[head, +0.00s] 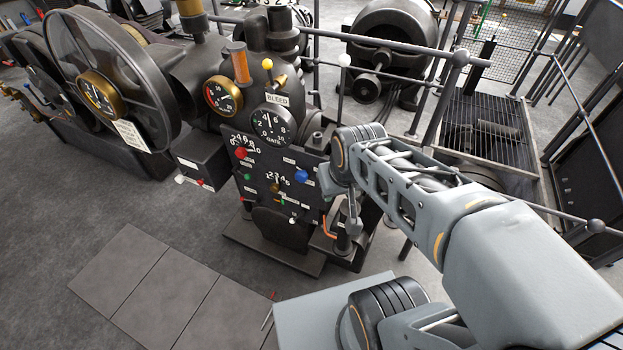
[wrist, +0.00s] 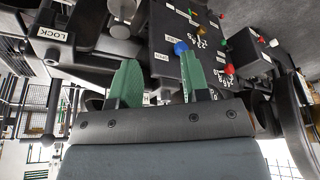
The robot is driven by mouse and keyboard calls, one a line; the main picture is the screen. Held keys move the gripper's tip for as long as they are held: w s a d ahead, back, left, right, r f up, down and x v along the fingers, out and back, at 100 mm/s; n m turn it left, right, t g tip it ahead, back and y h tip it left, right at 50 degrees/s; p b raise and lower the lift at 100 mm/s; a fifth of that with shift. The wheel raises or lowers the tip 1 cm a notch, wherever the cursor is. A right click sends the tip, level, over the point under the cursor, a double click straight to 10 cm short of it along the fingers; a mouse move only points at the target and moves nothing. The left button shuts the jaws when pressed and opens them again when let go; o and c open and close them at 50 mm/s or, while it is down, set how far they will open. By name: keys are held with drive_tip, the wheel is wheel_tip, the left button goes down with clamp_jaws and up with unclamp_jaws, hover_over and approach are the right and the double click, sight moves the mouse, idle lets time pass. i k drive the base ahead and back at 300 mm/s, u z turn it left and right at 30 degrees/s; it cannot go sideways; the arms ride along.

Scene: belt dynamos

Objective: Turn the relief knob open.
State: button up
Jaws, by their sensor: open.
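A dark control panel (head: 262,185) carries a blue knob (head: 302,176), a red knob (head: 241,153) and a small brass knob (head: 275,188). Their small labels are too small to read, so I cannot tell which one is the relief knob. In the wrist view the blue knob (wrist: 181,47) shows beyond the fingertips, close to the right finger, and the red knob (wrist: 229,69) lies farther right. My gripper (wrist: 158,66) is open, with two green fingers apart and nothing between them. In the head view its fingers are hard to make out beside the panel's right edge.
A gauge marked GATE (head: 270,123) and a BLEED label (head: 278,99) sit above the panel. A LOCK label (wrist: 49,34) shows in the wrist view. Railings (head: 400,47) and a floor grating (head: 480,125) stand behind my arm.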

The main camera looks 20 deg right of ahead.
sight(301, 177)
drive_tip(key=z, duration=0.9)
drive_tip(key=k, duration=1.35)
drive_tip(key=u, duration=1.45)
drive_tip(key=i, duration=1)
drive_tip(key=u, duration=0.05)
